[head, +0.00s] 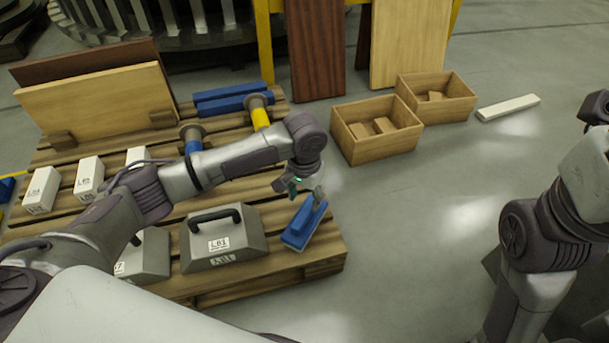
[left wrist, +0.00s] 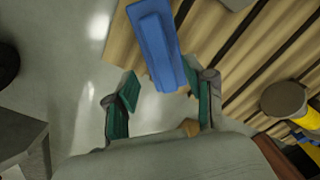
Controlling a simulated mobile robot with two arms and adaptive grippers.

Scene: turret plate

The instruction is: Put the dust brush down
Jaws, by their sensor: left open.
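The blue dust brush (head: 298,232) lies at the right front end of the wooden pallet (head: 325,260). My left gripper (head: 306,191) is open just above the far end of the brush. In the left wrist view the brush (left wrist: 158,45) runs from the top edge down to the space between the spread green fingertips (left wrist: 165,92), and neither finger presses on it. Whether its end touches the right finger cannot be told.
Grey handled blocks (head: 228,257) stand left of the brush on the pallet. White labelled blocks (head: 40,190), yellow- and blue-handled tools and propped boards (head: 100,105) stand farther back. Two wooden boxes (head: 377,140) and a pale bar (head: 508,107) lie on the open floor beyond.

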